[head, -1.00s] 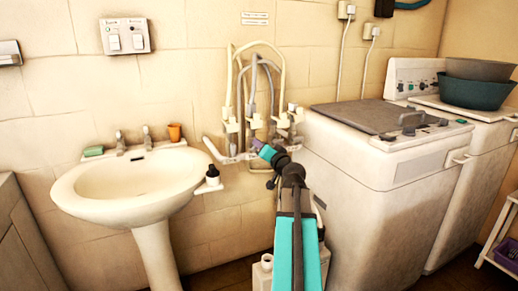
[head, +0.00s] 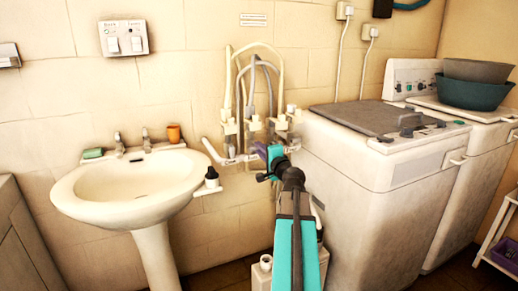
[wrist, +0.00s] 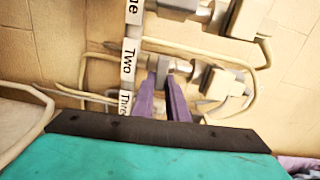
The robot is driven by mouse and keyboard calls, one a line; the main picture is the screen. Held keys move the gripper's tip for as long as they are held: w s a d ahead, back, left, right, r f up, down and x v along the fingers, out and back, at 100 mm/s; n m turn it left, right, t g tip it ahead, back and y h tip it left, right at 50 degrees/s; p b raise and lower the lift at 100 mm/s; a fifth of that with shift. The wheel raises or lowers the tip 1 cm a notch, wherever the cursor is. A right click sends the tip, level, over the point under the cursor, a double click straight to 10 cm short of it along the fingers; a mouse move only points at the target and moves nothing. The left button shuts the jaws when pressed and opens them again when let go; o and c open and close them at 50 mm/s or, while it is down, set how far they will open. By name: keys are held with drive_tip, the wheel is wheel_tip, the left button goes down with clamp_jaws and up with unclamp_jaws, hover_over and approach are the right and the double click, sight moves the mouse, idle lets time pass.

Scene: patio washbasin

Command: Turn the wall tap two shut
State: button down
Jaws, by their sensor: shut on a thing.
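The wall taps stand in a row with hoses on the wall right of the basin in the head view. In the wrist view a white label strip (wrist: 128,62) reads Two at its middle, with the labels above and below cut off. Wall tap two (wrist: 182,68) is a grey and white fitting beside that label. My gripper (wrist: 162,82) has its purple fingers shut on the tap's small handle, which is mostly hidden between the fingertips. In the head view my gripper (head: 262,150) reaches the row of taps, and the grip itself is too small to make out.
A washbasin (head: 125,190) with an orange cup (head: 174,133) and green soap (head: 93,153) stands left. A dark bottle (head: 211,177) sits on a small ledge beside it. A washing machine (head: 375,170) stands close on the right. Pale hoses (wrist: 215,57) loop around the taps.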

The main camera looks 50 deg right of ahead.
drive_tip(key=shift+w+r+m, duration=0.1)
drive_tip(key=shift+w+m, duration=0.05)
drive_tip(key=shift+m, duration=0.25)
drive_tip(key=shift+a, duration=0.1)
drive_tip(key=c, duration=1.7)
unclamp_jaws()
drive_tip(key=shift+c, duration=0.2)
drive_tip(key=b+v, duration=0.1)
drive_tip(key=v, duration=0.7)
drive_tip(key=shift+s+f+b, duration=0.3)
drive_tip(key=shift+s+b, duration=0.05)
drive_tip(key=b+v, duration=0.2)
drive_tip(key=b, duration=0.7)
drive_tip(key=shift+s+a, duration=0.15)
drive_tip(key=shift+s, duration=0.05)
